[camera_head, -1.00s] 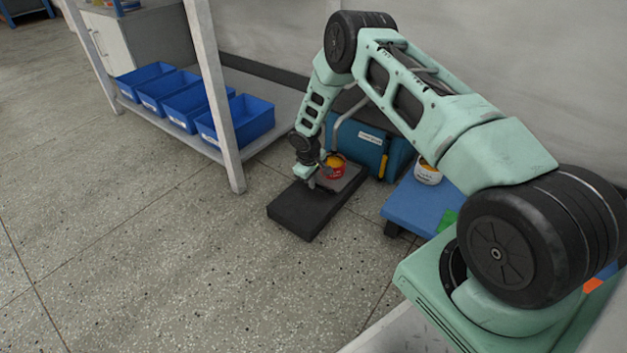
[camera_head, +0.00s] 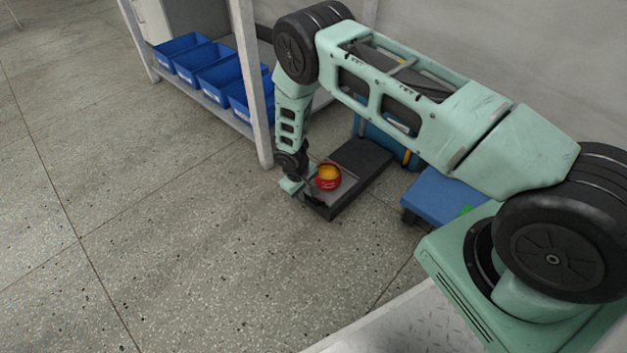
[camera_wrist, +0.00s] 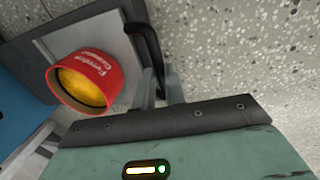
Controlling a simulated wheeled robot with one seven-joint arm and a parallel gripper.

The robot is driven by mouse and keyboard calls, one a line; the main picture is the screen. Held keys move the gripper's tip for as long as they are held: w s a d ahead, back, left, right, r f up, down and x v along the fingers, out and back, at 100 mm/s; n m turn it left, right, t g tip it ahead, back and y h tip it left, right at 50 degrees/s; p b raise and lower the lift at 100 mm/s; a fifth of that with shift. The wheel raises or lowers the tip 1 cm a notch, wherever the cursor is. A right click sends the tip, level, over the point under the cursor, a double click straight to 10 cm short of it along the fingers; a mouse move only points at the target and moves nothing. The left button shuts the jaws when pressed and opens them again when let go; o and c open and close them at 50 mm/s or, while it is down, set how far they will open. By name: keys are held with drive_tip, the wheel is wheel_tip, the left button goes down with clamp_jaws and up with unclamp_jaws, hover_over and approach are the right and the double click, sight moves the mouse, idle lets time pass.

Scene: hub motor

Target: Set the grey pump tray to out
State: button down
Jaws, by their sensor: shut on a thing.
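The grey pump tray (camera_head: 346,182) lies at the near end of a low dark base (camera_head: 362,157) on the floor. A red can (camera_head: 328,183) with an orange-yellow inside or top stands on it. In the wrist view the grey tray (camera_wrist: 112,40) shows with the red can (camera_wrist: 112,72) on it and a black bar handle (camera_wrist: 146,32) along its edge. My gripper (camera_head: 306,196) is at the tray's near end. In the wrist view my gripper (camera_wrist: 160,88) is shut on the handle, with a finger on each side. The lower handle is partly hidden by the fingers.
Several blue bins (camera_head: 214,70) stand on a shelf's lower board, and a white shelf leg (camera_head: 256,110) rises behind my gripper. A blue low platform (camera_head: 440,196) is at right, a blue case behind my arm. The floor at left and front is clear.

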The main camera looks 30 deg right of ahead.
drive_tip(key=shift+s+a, duration=0.3)
drive_tip(key=shift+a, duration=0.3)
drive_tip(key=c, duration=1.5)
unclamp_jaws()
drive_tip(key=shift+a, duration=0.15)
drive_tip(key=shift+o, duration=0.2)
wheel_tip(320, 180, up, 17)
drive_tip(key=s+a+p, duration=0.1)
drive_tip(key=a+p, duration=0.2)
drive_tip(key=p, duration=0.5)
